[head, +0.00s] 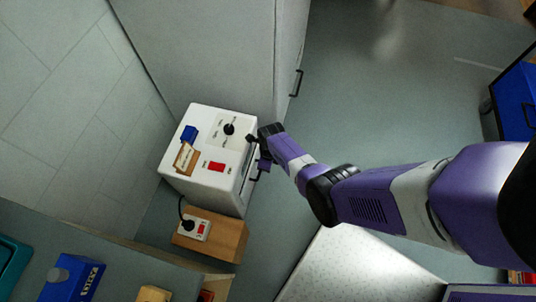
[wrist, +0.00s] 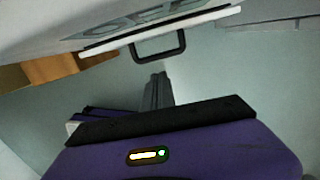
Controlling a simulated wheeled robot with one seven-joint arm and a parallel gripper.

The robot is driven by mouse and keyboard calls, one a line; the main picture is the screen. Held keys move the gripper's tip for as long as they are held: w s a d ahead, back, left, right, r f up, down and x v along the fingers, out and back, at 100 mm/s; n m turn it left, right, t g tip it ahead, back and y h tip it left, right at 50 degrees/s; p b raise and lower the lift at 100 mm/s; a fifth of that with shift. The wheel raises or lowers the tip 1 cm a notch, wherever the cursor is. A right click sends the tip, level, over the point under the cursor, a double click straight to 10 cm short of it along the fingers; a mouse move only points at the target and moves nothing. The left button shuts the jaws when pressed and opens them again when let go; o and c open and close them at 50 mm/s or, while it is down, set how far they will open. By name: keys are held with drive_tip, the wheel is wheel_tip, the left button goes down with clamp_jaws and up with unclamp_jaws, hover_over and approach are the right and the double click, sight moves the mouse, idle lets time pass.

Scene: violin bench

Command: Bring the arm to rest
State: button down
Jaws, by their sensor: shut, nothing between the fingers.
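My purple and white arm reaches in from the right in the head view. My gripper (head: 254,152) is at the right edge of a white box-shaped appliance (head: 205,120). In the wrist view my gripper's dark fingers (wrist: 157,88) are together with nothing between them. They point toward a dark handle (wrist: 158,45) on a white panel edge, with a visible gap in the picture. I cannot tell the exact distance to the handle.
The appliance has a dial (head: 229,129) and a red switch (head: 216,166). A power socket (head: 194,228) sits on a wooden block (head: 222,236) below it. A tall grey cabinet (head: 210,50) stands behind. Open floor (head: 390,100) lies to the right.

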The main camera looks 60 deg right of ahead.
drive_tip(key=shift+w+a+r+p, duration=0.15)
drive_tip(key=shift+w+r, duration=0.15)
drive_tip(key=shift+r, duration=0.35)
drive_tip(key=shift+w+a+r+p, duration=0.1)
drive_tip(key=shift+w+r, duration=0.25)
drive_tip(key=shift+r, duration=0.3)
drive_tip(key=shift+w+a+r+p, duration=0.15)
drive_tip(key=shift+w+r, duration=0.15)
drive_tip(key=shift+r, duration=0.35)
drive_tip(key=s+n+t+h, duration=0.3)
drive_tip(key=s+n, duration=0.6)
drive_tip(key=s+a+r+n+t, duration=0.4)
drive_tip(key=s+r+n, duration=0.3)
drive_tip(key=r+n, duration=0.1)
drive_tip(key=s+a+r+n+t, duration=0.2)
drive_tip(key=r+n, duration=0.3)
drive_tip(key=r, duration=0.6)
drive_tip(key=s+a+r+n+t+y, duration=0.1)
drive_tip(key=s+a+r+n, duration=0.3)
drive_tip(key=r, duration=0.8)
drive_tip(key=s+a+r+n+t+y, duration=0.1)
drive_tip(key=a+r+n+t, duration=0.3)
drive_tip(key=r, duration=0.8)
drive_tip(key=shift+s+a+r+n, duration=0.15)
drive_tip(key=shift+s+a+n, duration=0.7)
drive_tip(key=shift+n, duration=0.35)
